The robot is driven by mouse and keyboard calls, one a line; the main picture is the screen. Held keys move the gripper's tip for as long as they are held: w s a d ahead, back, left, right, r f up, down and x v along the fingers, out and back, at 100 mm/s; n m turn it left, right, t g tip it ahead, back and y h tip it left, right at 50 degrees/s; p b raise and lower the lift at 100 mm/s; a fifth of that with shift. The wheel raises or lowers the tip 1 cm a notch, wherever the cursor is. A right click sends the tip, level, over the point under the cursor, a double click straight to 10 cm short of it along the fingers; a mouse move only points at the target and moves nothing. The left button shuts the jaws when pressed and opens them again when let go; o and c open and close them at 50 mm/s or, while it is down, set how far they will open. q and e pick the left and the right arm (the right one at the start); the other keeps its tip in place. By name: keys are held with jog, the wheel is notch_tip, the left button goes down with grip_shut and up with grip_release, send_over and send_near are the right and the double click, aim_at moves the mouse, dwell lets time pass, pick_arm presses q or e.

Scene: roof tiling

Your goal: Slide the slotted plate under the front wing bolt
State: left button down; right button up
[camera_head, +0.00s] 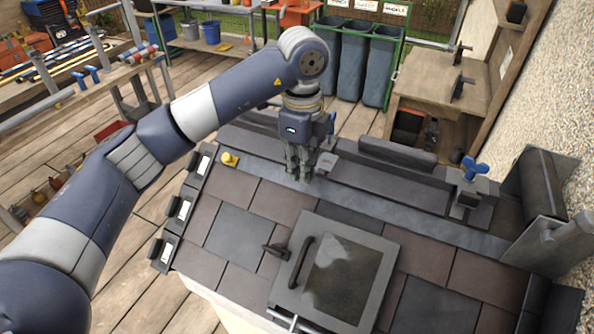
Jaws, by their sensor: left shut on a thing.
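My left gripper (299,172) points down over the far-left part of the roof, its fingers shut. A small light-grey plate (327,163) shows at the right of the fingers and appears to be the slotted plate. Its slot and its contact with the fingers are too small to make out. A blue wing bolt (330,123) is partly hidden just behind my gripper. Another blue wing bolt (470,168) stands upright on a clamp at the right end of the dark ridge piece, well apart from my gripper. My right gripper is out of view.
A roof window (340,275) with a dark handle sits among brown and grey tiles (240,235). A yellow knob (230,158) stands at the roof's far-left corner. Dark ridge pieces (396,157) lie along the back. A rough wall (545,80) rises at the right.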

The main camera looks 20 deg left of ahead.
pick_arm(q)
jog(key=shift+w+d, duration=0.25)
jog(key=shift+w, duration=0.75)
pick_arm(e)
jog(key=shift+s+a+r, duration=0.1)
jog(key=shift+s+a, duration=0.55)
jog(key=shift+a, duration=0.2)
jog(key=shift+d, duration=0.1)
pick_arm(q)
jog(key=shift+w, duration=0.1)
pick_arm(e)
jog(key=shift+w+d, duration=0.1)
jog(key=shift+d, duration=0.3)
pick_arm(q)
jog(key=shift+w+r, duration=0.1)
jog(key=shift+w, duration=0.05)
jog(key=shift+w+d, duration=0.1)
jog(key=shift+w, duration=0.25)
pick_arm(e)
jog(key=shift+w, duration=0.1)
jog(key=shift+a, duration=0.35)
